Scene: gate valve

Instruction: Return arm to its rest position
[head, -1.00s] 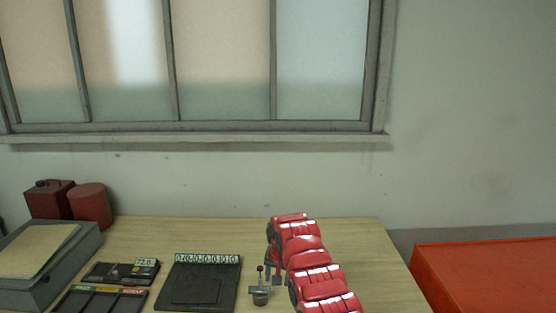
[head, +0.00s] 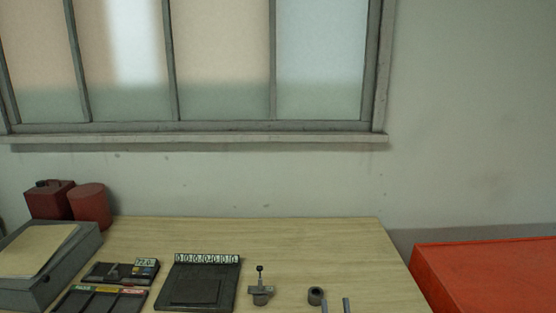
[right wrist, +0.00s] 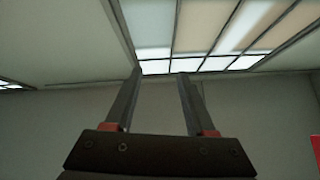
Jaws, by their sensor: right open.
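My right gripper (head: 336,305) shows only as two grey fingertips at the bottom edge of the head view, in front of the table. In the right wrist view its two fingers (right wrist: 160,75) stand apart with nothing between them. They point up toward the bright windows and the wall. The rest of my right arm is out of the head view. A small valve piece with a black-knobbed stem (head: 261,290) stands on the table to the left of the fingertips. A dark grey ring-shaped part (head: 316,296) sits just beside them. My left gripper is not in view.
The wooden table (head: 300,245) is clear at the back and right. A black counter plate (head: 205,285), a sorting tray (head: 100,300) and a grey box (head: 45,260) stand on the left. Red containers (head: 90,205) are behind. An orange-red surface (head: 490,275) lies at right.

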